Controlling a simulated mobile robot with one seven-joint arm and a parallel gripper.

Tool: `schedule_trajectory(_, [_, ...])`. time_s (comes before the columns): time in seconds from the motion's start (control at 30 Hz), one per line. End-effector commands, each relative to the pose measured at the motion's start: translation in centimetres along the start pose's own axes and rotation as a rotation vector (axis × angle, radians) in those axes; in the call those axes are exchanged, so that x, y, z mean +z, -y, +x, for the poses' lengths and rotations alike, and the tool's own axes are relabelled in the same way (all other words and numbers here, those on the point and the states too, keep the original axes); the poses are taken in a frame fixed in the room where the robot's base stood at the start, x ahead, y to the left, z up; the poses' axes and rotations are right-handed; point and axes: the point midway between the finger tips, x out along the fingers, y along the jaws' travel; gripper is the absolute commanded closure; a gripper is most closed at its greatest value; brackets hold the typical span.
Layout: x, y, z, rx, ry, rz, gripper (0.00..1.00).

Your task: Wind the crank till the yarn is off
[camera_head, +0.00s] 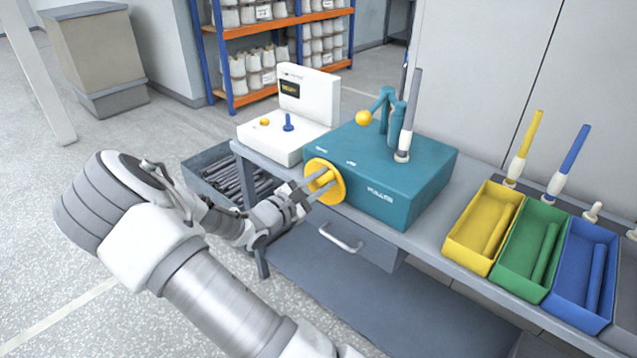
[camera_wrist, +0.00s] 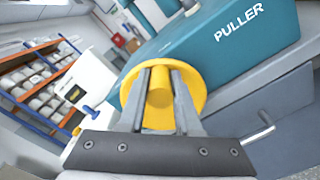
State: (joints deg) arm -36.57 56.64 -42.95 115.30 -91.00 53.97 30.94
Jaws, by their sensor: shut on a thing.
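The teal puller box (camera_head: 380,175) stands on the bench. Its crank is a yellow disc (camera_head: 338,190) on the front face, with a yellow grip bar (camera_wrist: 159,88) across it. My gripper (camera_head: 315,186) is at the disc with its two fingers on either side of the bar, shut on it; the wrist view also shows the fingers (camera_wrist: 160,100) there. A grey bobbin (camera_head: 412,105) with a white band low on it stands upright on the puller. A teal arm with a yellow ball (camera_head: 363,118) is beside it. Whether the white band is yarn I cannot tell.
A white device (camera_head: 290,135) with a blue lever stands left of the puller. Yellow (camera_head: 470,240), green (camera_head: 510,268) and blue (camera_head: 560,290) trays hold bobbins at right, with upright bobbins behind. A grey bin (camera_head: 215,160) of dark rods is below left.

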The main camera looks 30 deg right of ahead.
Motion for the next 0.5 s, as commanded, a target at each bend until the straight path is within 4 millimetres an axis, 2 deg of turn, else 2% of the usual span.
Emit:
schedule_trajectory(0.03, [-0.3, 0.6, -0.1, -0.002, -0.001, 0.044, 1.0])
schedule_trajectory(0.5, [-0.6, 3.0, 0.0, -0.002, -0.001, 0.483, 1.0])
